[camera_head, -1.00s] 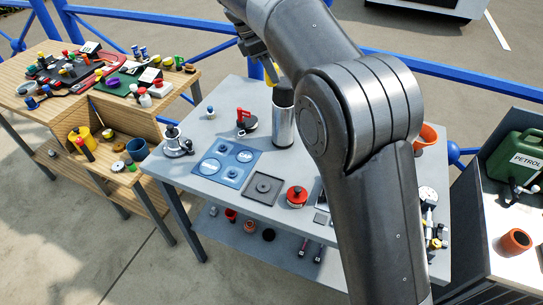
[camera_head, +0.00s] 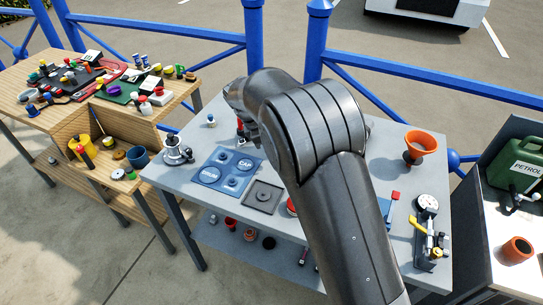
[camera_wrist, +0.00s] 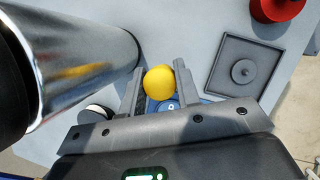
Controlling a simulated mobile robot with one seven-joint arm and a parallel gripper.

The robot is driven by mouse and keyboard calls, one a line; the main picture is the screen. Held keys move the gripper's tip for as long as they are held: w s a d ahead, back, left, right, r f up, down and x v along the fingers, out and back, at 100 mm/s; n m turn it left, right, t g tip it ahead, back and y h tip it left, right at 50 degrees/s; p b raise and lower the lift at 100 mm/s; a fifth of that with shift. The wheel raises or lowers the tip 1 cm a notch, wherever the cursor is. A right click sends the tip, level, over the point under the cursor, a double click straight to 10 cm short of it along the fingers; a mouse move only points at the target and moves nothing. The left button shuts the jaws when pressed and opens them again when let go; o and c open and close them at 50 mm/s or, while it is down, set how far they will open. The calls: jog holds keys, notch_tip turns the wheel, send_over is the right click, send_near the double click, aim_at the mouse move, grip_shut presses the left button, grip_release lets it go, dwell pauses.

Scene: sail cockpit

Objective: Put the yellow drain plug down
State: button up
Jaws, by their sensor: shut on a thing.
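The yellow drain plug (camera_wrist: 160,83) shows in the wrist view as a rounded yellow top between the two fingers of my gripper (camera_wrist: 160,88). My gripper is shut on it. Part of a blue mat with white lettering (camera_wrist: 167,105) shows just below the plug in that picture. The head view shows the blue mat (camera_head: 243,173), with round marked spots, on the grey table. There my arm hides the plug and most of my gripper. I cannot tell the height of the plug's underside above the surface.
A tall shiny metal cylinder (camera_wrist: 85,62) stands close to my left finger. A grey square tray with a central knob (camera_wrist: 222,80) lies to the right, with a red object (camera_wrist: 277,8) beyond. In the head view, an orange funnel (camera_head: 421,143) stands at the table's right.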

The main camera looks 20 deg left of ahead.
jog(key=shift+f, duration=2.25)
jog(key=shift+f, duration=0.15)
jog(key=o, duration=0.9)
jog(key=shift+o, duration=0.2)
jog(key=v, duration=1.2)
jog(key=shift+d+r, duration=0.1)
jog(key=shift+r, duration=0.15)
